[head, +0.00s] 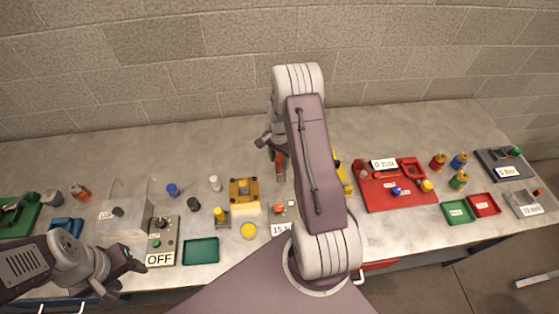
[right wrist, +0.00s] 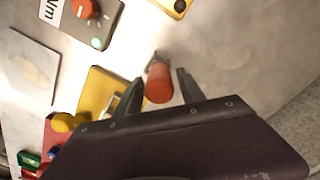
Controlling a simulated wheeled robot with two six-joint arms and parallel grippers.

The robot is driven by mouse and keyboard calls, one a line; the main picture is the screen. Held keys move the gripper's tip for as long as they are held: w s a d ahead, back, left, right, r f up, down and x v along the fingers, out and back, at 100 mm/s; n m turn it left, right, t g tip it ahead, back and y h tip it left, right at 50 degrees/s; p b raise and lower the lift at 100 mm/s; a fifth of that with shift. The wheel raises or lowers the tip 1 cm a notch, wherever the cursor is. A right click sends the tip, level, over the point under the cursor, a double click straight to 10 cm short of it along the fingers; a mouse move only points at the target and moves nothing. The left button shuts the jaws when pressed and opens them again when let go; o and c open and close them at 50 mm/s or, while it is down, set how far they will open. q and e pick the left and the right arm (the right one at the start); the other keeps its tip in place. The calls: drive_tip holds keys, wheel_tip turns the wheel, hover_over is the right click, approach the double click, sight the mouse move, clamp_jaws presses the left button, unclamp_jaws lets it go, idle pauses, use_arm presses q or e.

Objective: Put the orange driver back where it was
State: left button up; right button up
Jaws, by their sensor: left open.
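The orange driver (head: 281,165) stands on the table just left of my raised right arm in the head view. In the right wrist view the orange driver (right wrist: 160,86) shows between the two fingers of my right gripper (right wrist: 160,80), with a gap on either side. My right gripper (head: 265,141) is small and partly hidden by its arm in the head view. It looks open. My left gripper (head: 132,262) is open and empty near the table's front left, by the OFF switch box.
A yellow fixture (head: 344,175) is partly hidden behind my right arm. A torque meter (right wrist: 91,18) with a red knob is close to the driver. The back strip is clear.

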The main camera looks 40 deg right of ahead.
drive_tip(key=shift+s+r, duration=0.3)
drive_tip(key=shift+s, duration=0.2)
drive_tip(key=shift+w+d+r, duration=0.1)
drive_tip(key=shift+w+r, duration=0.1)
wheel_tip(320, 180, up, 11)
drive_tip(key=b, duration=0.2)
drive_tip(key=shift+f+b, duration=0.1)
drive_tip(key=shift+b, duration=0.3)
drive_tip(key=s+a+n+t, duration=0.1)
drive_tip(key=s+a+n, duration=1.4)
drive_tip(key=a, duration=0.4)
use_arm(q)
wheel_tip(320, 180, down, 9)
drive_tip(key=b, duration=0.6)
drive_tip(key=shift+s+f+b, duration=0.2)
drive_tip(key=shift+s+b, duration=0.1)
drive_tip(key=shift+b, duration=0.1)
use_arm(e)
wheel_tip(320, 180, down, 7)
drive_tip(key=shift+w+d, duration=0.35)
drive_tip(key=shift+w, duration=0.1)
